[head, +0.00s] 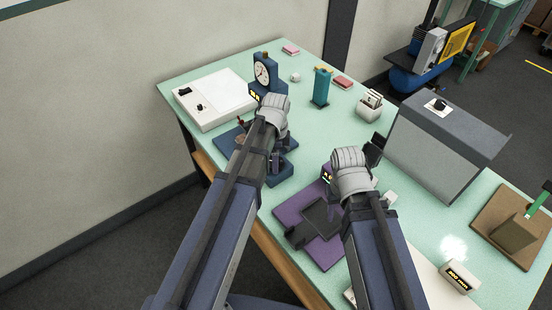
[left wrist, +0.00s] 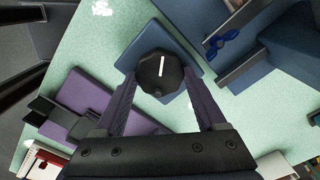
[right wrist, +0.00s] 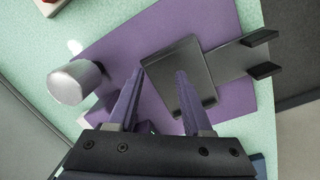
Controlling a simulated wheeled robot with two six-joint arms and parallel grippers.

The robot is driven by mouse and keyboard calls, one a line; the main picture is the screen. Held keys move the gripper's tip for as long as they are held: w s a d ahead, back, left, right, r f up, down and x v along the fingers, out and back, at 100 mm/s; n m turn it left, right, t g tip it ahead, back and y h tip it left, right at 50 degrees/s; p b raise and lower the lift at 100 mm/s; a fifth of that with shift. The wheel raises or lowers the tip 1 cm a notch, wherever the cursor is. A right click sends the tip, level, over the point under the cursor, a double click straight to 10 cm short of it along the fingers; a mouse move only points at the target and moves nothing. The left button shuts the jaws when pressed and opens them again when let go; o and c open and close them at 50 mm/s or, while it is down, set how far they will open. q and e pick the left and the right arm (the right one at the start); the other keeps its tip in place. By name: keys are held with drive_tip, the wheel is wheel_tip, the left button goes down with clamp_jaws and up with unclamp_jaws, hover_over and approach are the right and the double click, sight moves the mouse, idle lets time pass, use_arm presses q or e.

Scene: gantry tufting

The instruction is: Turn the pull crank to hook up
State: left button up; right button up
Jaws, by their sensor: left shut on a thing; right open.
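A black faceted knob (left wrist: 152,82) with a white line stands on a small blue base (left wrist: 190,57) in the left wrist view. The line runs nearly upright there, tilted slightly. My left gripper (left wrist: 160,76) has its fingers on either side of the knob and is shut on it. No label shows whether this knob is the pull crank. In the head view my left arm hides the knob, and part of the blue base (head: 281,173) shows beside it. My right gripper (right wrist: 160,76) is open and empty over a purple plate (right wrist: 110,45) with a dark grey pad (right wrist: 182,68).
A silver cylinder (right wrist: 76,82) stands at the purple plate's edge. A dial gauge on a blue stand (head: 265,72), a white box (head: 214,99) and a teal post (head: 321,88) are further back. A large grey housing (head: 440,145) stands right of my right arm.

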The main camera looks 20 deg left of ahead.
use_arm(q)
drive_tip(key=m, duration=1.3)
drive_tip(key=shift+s, duration=0.1)
idle(0.6)
drive_tip(key=o, duration=1.3)
drive_tip(key=shift+r, duration=0.15)
use_arm(e)
drive_tip(key=shift+r, duration=0.15)
use_arm(q)
wheel_tip(320, 180, up, 8)
drive_tip(key=p, duration=0.8)
drive_tip(key=shift+f, duration=0.2)
use_arm(e)
wheel_tip(320, 180, up, 8)
drive_tip(key=shift+f, duration=0.25)
